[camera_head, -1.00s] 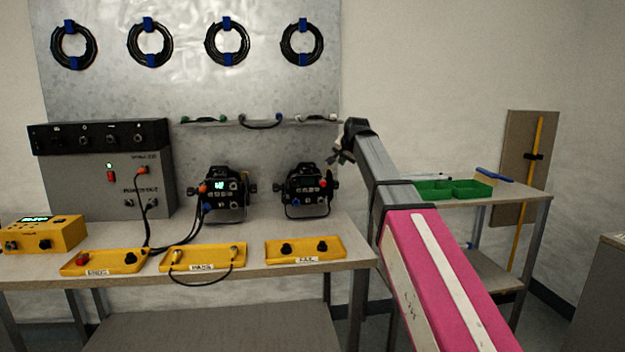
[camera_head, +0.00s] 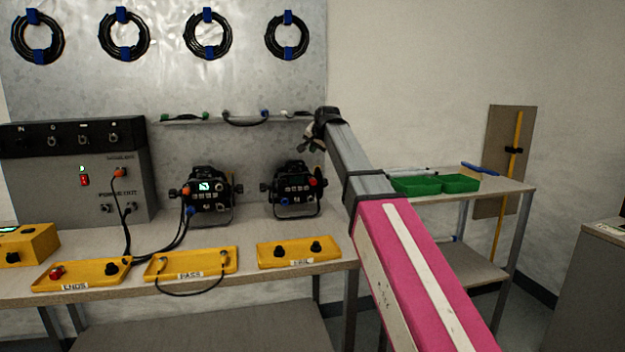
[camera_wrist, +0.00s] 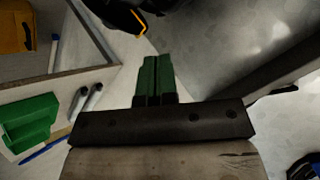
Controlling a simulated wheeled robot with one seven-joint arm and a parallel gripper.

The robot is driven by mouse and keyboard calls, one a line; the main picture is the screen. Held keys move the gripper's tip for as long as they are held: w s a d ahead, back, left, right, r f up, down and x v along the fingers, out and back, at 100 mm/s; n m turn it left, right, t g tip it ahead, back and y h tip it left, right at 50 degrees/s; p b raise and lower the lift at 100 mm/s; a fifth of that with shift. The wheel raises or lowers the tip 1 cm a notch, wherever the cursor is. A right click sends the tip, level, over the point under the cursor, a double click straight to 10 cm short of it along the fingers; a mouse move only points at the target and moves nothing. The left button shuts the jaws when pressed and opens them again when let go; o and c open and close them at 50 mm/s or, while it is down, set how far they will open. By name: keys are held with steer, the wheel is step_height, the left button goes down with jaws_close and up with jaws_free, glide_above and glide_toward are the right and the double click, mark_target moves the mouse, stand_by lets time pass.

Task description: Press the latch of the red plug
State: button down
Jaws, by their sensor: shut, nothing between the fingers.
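A red plug-like piece (camera_head: 57,272) lies in the left yellow tray (camera_head: 98,283) on the bench. Another red piece (camera_head: 313,182) shows on the right par can (camera_head: 294,190). I cannot tell which is the red plug, and no latch can be made out. My gripper (camera_head: 308,146) is raised above and right of the right par can in the head view. In the wrist view its green fingers (camera_wrist: 150,76) are together with nothing between them.
The left par can (camera_head: 208,196) has cables to the grey power box (camera_head: 75,185). A narrow shelf (camera_head: 190,121) with short cables is behind my gripper. Green bins (camera_head: 418,186) sit on the right table. Two more yellow trays (camera_head: 190,265) (camera_head: 298,252) line the bench front.

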steer(key=shift+f, duration=3.85)
steer(key=shift+f, duration=0.15)
steer(key=shift+f, duration=0.3)
steer(key=shift+f, duration=0.3)
steer(key=shift+r, duration=0.8)
steer(key=shift+r, duration=2.5)
